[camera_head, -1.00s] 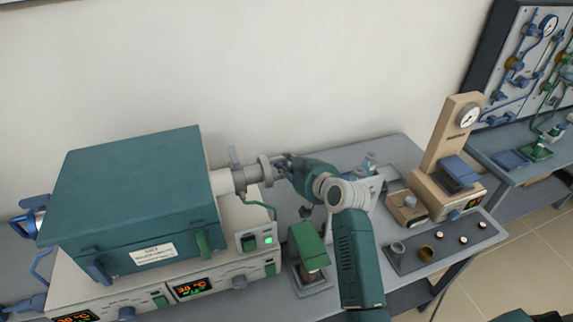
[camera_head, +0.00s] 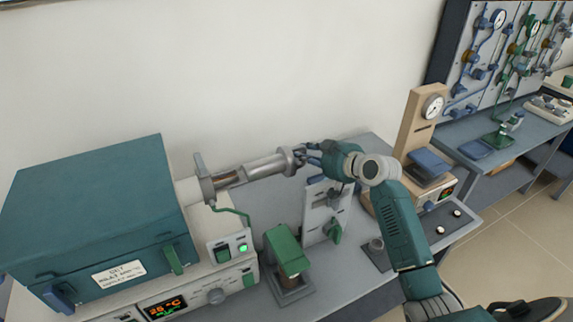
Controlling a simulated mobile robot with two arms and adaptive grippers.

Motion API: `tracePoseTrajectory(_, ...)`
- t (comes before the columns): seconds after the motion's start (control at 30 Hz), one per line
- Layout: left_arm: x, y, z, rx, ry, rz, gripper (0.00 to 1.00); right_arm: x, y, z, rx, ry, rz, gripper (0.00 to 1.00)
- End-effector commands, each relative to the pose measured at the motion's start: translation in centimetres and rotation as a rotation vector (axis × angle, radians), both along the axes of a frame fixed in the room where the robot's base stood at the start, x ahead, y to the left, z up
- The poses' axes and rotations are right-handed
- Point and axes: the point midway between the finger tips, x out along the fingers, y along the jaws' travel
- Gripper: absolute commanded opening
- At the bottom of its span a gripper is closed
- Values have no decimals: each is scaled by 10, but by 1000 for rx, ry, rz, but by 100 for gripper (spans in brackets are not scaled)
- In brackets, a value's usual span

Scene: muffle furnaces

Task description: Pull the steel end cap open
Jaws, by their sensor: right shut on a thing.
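The steel end cap (camera_head: 288,160) is at the right end of a grey steel cylinder lying level. This cylinder stands out well to the right of the tube mouth flange (camera_head: 204,178) on the teal furnace (camera_head: 95,210). Between flange and cylinder, a trough-like piece (camera_head: 230,179) with a brownish inside shows. My right gripper (camera_head: 306,154) is shut on the outer end of the cap, its arm coming from the lower right. The gripped part is mostly hidden by the fingers. My left gripper is out of view.
A green-topped device (camera_head: 288,250) stands in front of the cap. A pale upright panel (camera_head: 325,205) stands below my right wrist. A beige press with a dial (camera_head: 415,130) is to the right. A wall closes the back.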

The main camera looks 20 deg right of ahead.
Motion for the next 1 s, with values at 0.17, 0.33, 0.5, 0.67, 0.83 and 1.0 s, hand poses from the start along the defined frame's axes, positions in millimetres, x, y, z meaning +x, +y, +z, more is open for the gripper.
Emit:
tracePoseTrajectory(0.17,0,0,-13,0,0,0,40,1,-25,-1,0,-3,-3,0)
tracePoseTrajectory(0.33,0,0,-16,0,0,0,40,2,-34,1,1,-4,-2,0)
tracePoseTrajectory(0.5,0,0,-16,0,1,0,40,2,-35,2,3,-3,-1,0)
tracePoseTrajectory(0.67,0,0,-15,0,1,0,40,2,-35,2,4,-3,-1,0)
tracePoseTrajectory(0.83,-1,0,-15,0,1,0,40,2,-35,1,3,-3,-1,39)
tracePoseTrajectory(1.0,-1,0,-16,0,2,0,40,2,-35,1,1,-2,0,39)
